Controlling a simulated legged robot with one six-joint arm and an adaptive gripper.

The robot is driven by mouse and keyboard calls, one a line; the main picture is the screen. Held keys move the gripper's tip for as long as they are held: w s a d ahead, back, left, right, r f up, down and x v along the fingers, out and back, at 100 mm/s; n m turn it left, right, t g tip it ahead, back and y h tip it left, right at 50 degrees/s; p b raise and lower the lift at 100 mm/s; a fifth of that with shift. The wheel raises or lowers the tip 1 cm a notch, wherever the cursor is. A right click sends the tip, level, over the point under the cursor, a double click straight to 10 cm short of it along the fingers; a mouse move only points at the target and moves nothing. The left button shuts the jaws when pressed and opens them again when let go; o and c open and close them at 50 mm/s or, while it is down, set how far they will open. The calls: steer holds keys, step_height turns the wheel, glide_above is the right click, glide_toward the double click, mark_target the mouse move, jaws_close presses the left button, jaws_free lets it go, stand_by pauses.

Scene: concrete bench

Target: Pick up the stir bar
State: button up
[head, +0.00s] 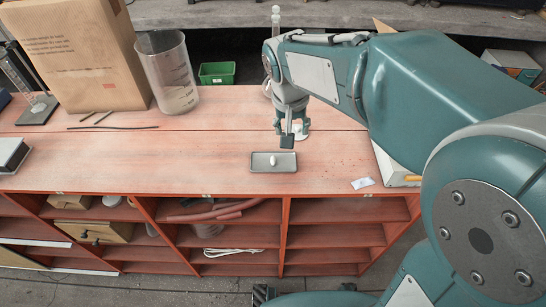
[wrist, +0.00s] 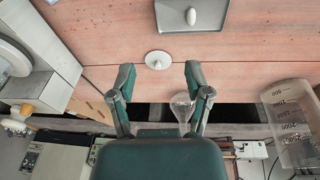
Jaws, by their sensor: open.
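The stir bar (head: 273,160) is a small white rounded bar. It lies in a shallow grey tray (head: 287,168) near the front edge of the bench. In the wrist view the stir bar (wrist: 191,16) and the tray (wrist: 159,18) are at the top edge, beyond my fingertips. My gripper (head: 287,141) hangs pointing down, just behind the tray in the head view. In the wrist view my gripper (wrist: 159,72) has its two fingers spread apart with nothing held between them. The stir bar is clear of the fingers.
A white disc (wrist: 158,60) lies on the bench near the fingertips. A clear beaker (head: 168,72) and a cardboard box (head: 75,50) stand at the back left. A thin dark rod (head: 112,127) lies left. A white scrap (head: 362,183) lies right of the tray.

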steer(key=w+a+f, duration=0.4)
steer(key=a+f, duration=0.1)
glide_above(272, 159)
steer(key=shift+g+h, duration=0.4)
step_height(272, 159, down, 5)
steer(key=shift+f, duration=2.75)
steer(key=c, duration=0.9)
